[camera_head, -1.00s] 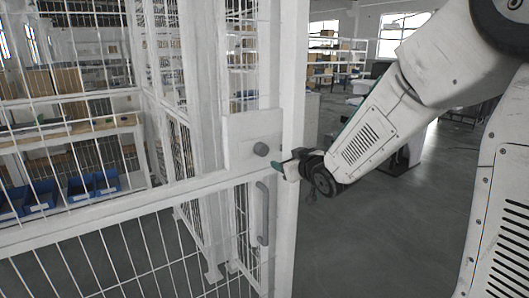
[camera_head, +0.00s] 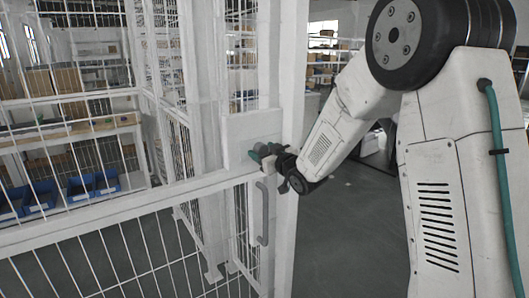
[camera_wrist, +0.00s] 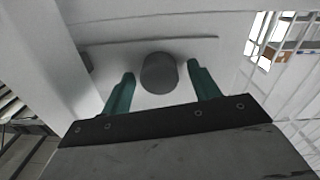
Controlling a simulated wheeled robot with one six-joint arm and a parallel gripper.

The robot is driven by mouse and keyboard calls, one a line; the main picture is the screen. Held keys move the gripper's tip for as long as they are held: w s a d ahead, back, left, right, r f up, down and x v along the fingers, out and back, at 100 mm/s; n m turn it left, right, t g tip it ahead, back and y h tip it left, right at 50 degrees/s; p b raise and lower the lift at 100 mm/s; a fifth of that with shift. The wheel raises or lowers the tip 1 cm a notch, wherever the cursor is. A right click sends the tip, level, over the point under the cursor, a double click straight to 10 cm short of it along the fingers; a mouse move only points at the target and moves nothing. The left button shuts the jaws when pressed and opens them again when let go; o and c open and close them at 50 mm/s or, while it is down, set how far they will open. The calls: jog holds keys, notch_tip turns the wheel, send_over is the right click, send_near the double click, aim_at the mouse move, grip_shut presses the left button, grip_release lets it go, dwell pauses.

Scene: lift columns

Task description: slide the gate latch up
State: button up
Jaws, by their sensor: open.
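The gate latch shows as a round grey knob (camera_wrist: 159,73) on a white plate (camera_head: 240,130) fixed to the gate. In the wrist view the knob lies between the two green fingertips of my gripper (camera_wrist: 160,85), with a gap on each side. My gripper is open and empty. In the head view my gripper (camera_head: 258,153) is at the plate and hides most of the knob. A grey vertical handle (camera_head: 263,213) is on the gate below the plate.
The white mesh gate (camera_head: 120,215) fills the left and middle. A white post (camera_head: 291,90) stands just right of the plate. Behind the mesh are shelves with blue bins (camera_head: 92,185). Open floor (camera_head: 350,240) lies to the right of the post.

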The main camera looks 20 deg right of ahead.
aim_at(257, 137)
grip_shut()
jog(key=shift+r, duration=1.85)
grip_release()
jog(key=shift+f, duration=0.1)
jog(key=v, duration=0.7)
jog(key=shift+s, duration=0.4)
jog(key=shift+d, duration=0.15)
